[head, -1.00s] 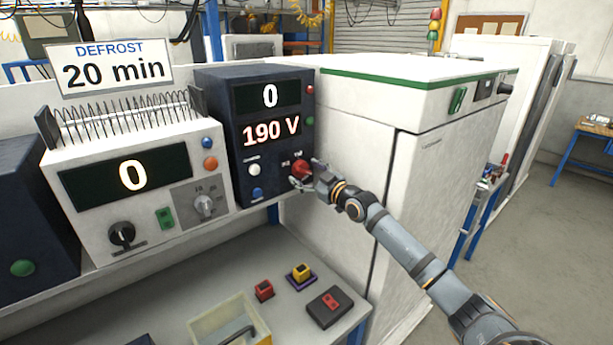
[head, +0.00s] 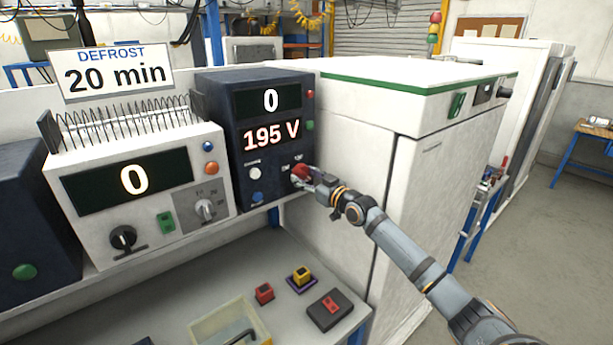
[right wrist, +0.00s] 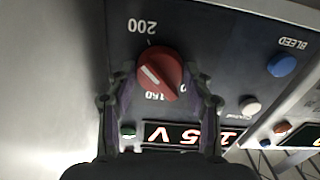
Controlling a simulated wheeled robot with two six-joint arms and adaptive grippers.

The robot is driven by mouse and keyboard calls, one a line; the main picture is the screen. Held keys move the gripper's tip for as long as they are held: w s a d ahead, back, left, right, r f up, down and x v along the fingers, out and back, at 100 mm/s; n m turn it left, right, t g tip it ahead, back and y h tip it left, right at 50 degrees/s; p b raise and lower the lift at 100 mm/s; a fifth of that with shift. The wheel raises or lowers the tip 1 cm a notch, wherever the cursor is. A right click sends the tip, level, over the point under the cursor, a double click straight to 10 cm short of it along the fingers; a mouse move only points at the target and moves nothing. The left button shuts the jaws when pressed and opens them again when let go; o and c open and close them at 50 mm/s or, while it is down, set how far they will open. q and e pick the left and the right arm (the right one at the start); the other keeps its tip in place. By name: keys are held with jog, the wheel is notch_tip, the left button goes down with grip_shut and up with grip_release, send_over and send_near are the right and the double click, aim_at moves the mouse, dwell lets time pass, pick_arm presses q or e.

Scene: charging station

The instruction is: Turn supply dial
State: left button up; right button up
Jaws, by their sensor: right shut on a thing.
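The red supply dial (head: 301,172) is on the front of the dark supply box (head: 236,140), low on its right side. The box's displays read 0 and 195 V (head: 271,134). My right gripper (head: 306,181) is at the dial, shut on it. In the right wrist view the red dial (right wrist: 158,75) shows a white pointer mark, with printed 200 and 160 near it. The gripper's fingers (right wrist: 160,92) stand on both sides of the dial. My left gripper is not in view.
A white unit (head: 140,190) with a display of 0, a black knob and coils stands left of the supply box. A DEFROST 20 min sign (head: 117,70) is above it. A large white cabinet (head: 350,180) stands close on the right. Small boxes and a clear bin (head: 230,325) lie on the lower shelf.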

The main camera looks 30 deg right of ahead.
aim_at(298, 142)
jog(key=shift+f+m+p, duration=0.1)
jog(key=shift+m+p, duration=0.35)
jog(key=shift+m, duration=1.05)
jog(key=o, duration=1.1)
jog(key=shift+o, duration=0.2)
notch_tip(298, 142, up, 10)
jog(key=shift+r, duration=0.1)
